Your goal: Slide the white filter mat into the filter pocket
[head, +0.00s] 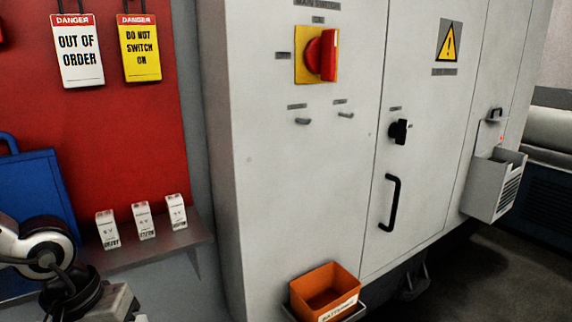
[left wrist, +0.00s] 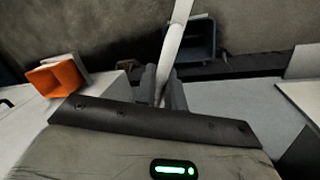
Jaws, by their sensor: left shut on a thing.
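In the left wrist view my left gripper (left wrist: 162,88) is shut on a thin white strip, which looks like the white filter mat (left wrist: 176,35) seen nearly edge-on. The mat sticks out beyond the fingers toward the top of the picture. In the head view only part of my left arm shows at the lower left; the mat is not visible there. The filter pocket appears to be the grey open-topped box (head: 487,190) with side slots, on the cabinet front at the right. The mat is apart from it. My right gripper is not in view.
The white cabinet (head: 300,180) fills the middle, with a red switch (head: 322,55) and a black door handle (head: 391,203). An orange bin (head: 325,290) sticks out low on its front. A shelf (head: 165,247) with several small white boxes is at the left. A dark bin (left wrist: 197,40) stands on the floor.

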